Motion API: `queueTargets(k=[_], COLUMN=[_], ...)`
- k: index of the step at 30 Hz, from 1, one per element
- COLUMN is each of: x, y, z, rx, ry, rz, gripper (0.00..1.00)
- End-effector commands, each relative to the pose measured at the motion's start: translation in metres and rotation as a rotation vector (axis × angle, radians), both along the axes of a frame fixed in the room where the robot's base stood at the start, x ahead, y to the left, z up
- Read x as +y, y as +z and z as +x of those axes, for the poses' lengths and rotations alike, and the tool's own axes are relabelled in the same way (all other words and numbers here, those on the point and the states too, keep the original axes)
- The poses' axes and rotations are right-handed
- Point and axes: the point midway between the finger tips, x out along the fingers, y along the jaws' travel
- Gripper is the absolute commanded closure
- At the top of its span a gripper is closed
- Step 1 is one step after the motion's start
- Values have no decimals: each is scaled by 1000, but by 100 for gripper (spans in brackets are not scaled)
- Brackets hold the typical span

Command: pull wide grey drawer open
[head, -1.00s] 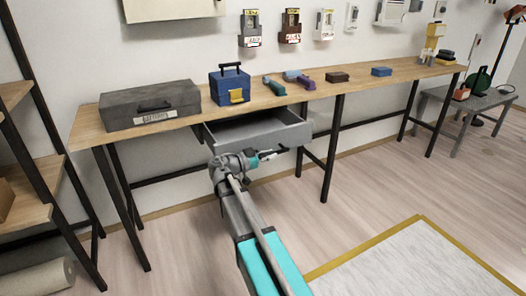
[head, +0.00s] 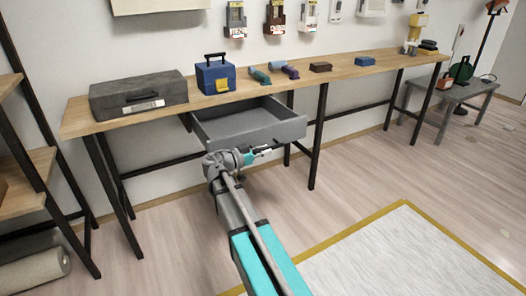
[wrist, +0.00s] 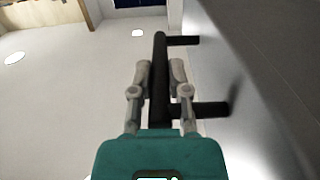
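The wide grey drawer (head: 278,134) hangs under the wooden workbench and stands well out from it. Its inside, as far as it shows, looks empty. In the wrist view, its black bar handle (wrist: 160,88) stands off the grey drawer front (wrist: 262,75) on two posts. My gripper (wrist: 160,75) has one finger on each side of the bar, closed against it. In the head view, my gripper (head: 262,152) is at the drawer's front, and the handle is mostly hidden by it.
The workbench (head: 140,118) carries a grey case (head: 138,92), a blue toolbox (head: 215,78) and several small tools. A black table leg (head: 318,140) stands right of the drawer. A mat with a yellow border (head: 370,218) lies on the open floor at right.

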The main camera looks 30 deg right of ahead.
Motion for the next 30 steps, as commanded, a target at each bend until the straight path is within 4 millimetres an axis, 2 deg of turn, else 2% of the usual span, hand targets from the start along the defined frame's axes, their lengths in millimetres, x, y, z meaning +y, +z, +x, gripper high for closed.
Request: queueTargets(k=[1,6,20,26,30], x=[-1,0,3,13,28], y=[0,0,0,0,0], z=[0,0,0,0,0], rx=[0,0,0,0,0], ry=[-2,0,2,2,4], rz=[-2,-1,-1,-1,-1], gripper=[74,43,43,43,43])
